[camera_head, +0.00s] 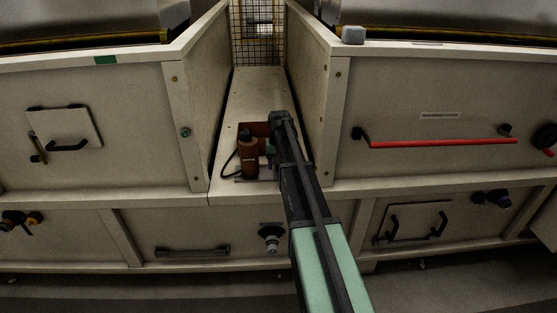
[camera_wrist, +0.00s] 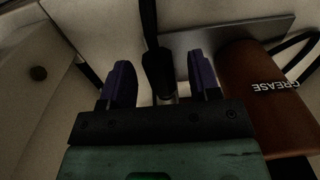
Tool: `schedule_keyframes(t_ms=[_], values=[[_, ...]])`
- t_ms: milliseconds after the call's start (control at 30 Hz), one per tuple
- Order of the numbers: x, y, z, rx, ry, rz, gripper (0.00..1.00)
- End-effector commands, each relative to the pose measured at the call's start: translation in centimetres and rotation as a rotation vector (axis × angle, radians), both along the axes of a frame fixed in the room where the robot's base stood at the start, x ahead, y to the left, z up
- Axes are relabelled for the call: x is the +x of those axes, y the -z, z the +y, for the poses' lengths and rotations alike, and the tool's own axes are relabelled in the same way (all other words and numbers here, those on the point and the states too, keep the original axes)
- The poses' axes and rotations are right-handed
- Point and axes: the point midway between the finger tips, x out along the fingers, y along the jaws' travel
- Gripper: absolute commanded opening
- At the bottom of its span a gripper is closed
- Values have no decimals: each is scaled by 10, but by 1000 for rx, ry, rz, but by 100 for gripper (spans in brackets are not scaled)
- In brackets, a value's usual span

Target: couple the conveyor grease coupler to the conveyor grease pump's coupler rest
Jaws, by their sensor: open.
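The conveyor grease pump (camera_wrist: 265,95) is an orange-brown cylinder marked GREASE, at the right of the wrist view. In the head view the pump (camera_head: 248,160) stands in the narrow bay between two cabinets. The grease coupler (camera_wrist: 158,72) is a black sleeve with a hose at its upper end and a metal tip at its lower end. My gripper (camera_wrist: 157,66) is open, with a purple-and-black finger on either side of the coupler. The coupler rest cannot be made out clearly, and my arm hides part of the bay in the head view.
A grey metal plate (camera_wrist: 225,34) lies behind the fingers and beside the pump. A black hose (camera_head: 229,163) loops left of the pump. Cabinet walls close in the bay on both sides, and a wire mesh (camera_head: 258,35) closes its back.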

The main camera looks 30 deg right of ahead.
Motion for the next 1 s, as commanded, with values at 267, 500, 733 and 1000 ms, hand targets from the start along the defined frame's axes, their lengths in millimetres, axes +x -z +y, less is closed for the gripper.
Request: schedule_keyframes(t_ms=[267, 500, 733, 1000], values=[[0, -39, 0, 0, 0, 0, 56], [0, -98, 0, 0, 0, 0, 56], [0, -110, 0, 0, 0, 0, 56], [0, -108, 0, 0, 0, 0, 56]])
